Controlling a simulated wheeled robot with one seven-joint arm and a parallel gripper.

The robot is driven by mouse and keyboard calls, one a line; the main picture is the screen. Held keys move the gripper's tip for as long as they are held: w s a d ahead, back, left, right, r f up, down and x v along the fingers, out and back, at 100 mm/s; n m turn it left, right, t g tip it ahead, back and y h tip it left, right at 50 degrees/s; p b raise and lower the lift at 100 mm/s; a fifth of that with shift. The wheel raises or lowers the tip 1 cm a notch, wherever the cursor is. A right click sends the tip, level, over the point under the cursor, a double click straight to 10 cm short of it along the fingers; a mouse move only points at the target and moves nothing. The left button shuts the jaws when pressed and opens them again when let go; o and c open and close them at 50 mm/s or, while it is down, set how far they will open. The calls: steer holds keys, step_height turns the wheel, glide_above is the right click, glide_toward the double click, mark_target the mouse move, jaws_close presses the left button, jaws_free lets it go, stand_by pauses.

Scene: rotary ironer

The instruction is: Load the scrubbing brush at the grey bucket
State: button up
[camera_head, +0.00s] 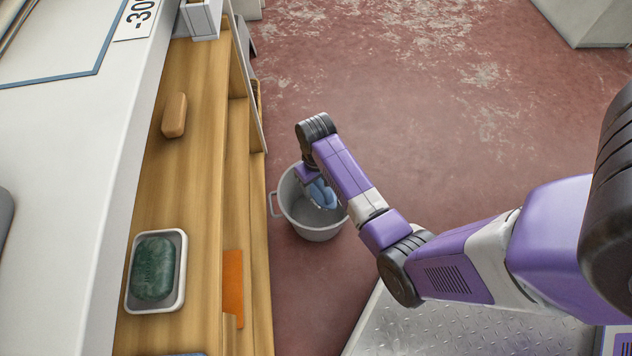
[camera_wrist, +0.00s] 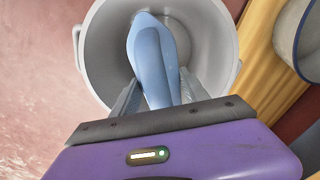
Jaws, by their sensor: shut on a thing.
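The grey bucket (camera_head: 313,229) stands on the red floor beside the wooden shelf unit, its round handle on the left. In the wrist view the bucket (camera_wrist: 104,60) opens below my gripper. My gripper (camera_wrist: 150,100) is shut on a light blue object, which I take for the scrubbing brush (camera_wrist: 151,50), and holds it over the bucket's mouth. In the head view the blue brush (camera_head: 322,194) shows at the bucket's opening, partly hidden by my arm. Its bristles are not visible, and I cannot tell whether it touches the inside of the bucket.
A wooden shelf (camera_head: 190,200) runs along the left, with a brown bar (camera_head: 175,115) and a green soap-like block (camera_head: 153,268) in a white dish (camera_head: 133,304). An orange item (camera_head: 233,285) is on a lower shelf. The red floor (camera_head: 430,120) behind the bucket is open.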

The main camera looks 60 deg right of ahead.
step_height(320, 180, down, 10)
steer(key=b, duration=0.5)
steer(key=shift+f, duration=0.25)
stand_by(0.5)
